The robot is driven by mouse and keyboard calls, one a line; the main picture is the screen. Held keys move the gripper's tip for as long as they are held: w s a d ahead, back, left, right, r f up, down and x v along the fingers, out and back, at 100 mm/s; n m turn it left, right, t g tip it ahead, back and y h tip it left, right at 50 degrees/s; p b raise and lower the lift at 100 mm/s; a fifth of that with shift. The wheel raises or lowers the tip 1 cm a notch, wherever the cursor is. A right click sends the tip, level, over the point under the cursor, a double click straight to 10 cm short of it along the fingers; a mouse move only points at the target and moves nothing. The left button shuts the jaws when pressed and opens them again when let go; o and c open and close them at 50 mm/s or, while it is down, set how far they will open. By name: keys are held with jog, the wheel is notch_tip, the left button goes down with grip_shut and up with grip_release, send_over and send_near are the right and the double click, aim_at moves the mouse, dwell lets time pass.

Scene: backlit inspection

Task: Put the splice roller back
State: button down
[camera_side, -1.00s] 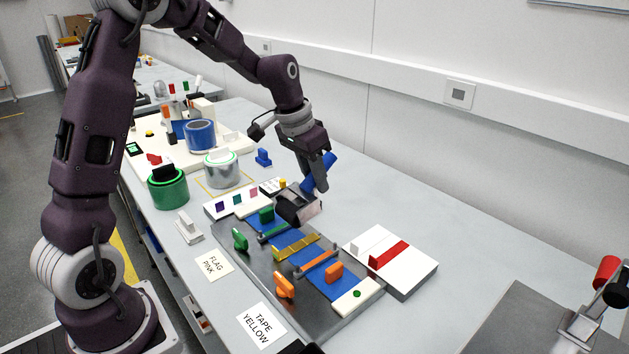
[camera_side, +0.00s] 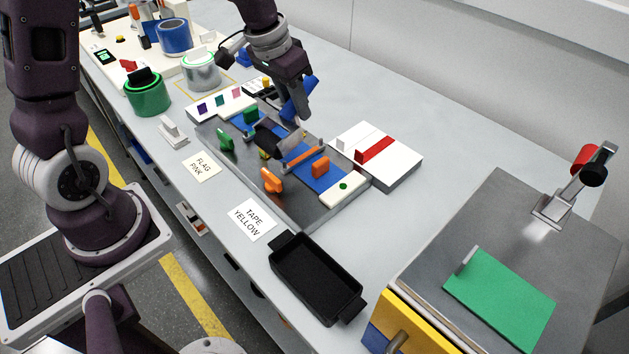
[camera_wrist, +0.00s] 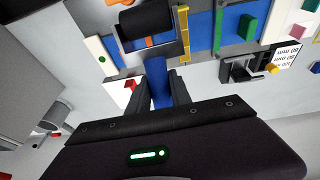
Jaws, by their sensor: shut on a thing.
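My gripper (camera_side: 303,113) is shut on the blue handle of the splice roller (camera_side: 291,108). The roller's dark drum hangs low over the grey splicing plate (camera_side: 303,208), between the green and orange parts, and hides part of the yellow tape (camera_side: 264,154). In the wrist view the blue handle (camera_wrist: 158,84) stands between my fingers, and the black drum (camera_wrist: 147,20) lies over the blue strip (camera_wrist: 198,35) beside the yellow tape (camera_wrist: 183,30). I cannot tell whether the drum touches the strip. A dark bracket with a yellow knob (camera_wrist: 245,70) stands at the plate's edge.
A white block with a red stripe (camera_side: 377,153) stands right of the plate. A black tray (camera_side: 316,277) sits in front, and cards lie along the left edge. Green (camera_side: 148,95) and white rolls stand farther back. The bench behind the white block is clear.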

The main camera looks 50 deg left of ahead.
jog(key=d+g, duration=0.3)
jog(key=d, duration=2)
jog(key=f, duration=0.6)
jog(key=s+f, duration=0.1)
jog(key=f, duration=0.3)
jog(key=shift+f, duration=0.15)
jog(key=shift+f, duration=0.1)
jog(key=c, duration=1.2)
grip_release()
jog(key=shift+o, duration=0.2)
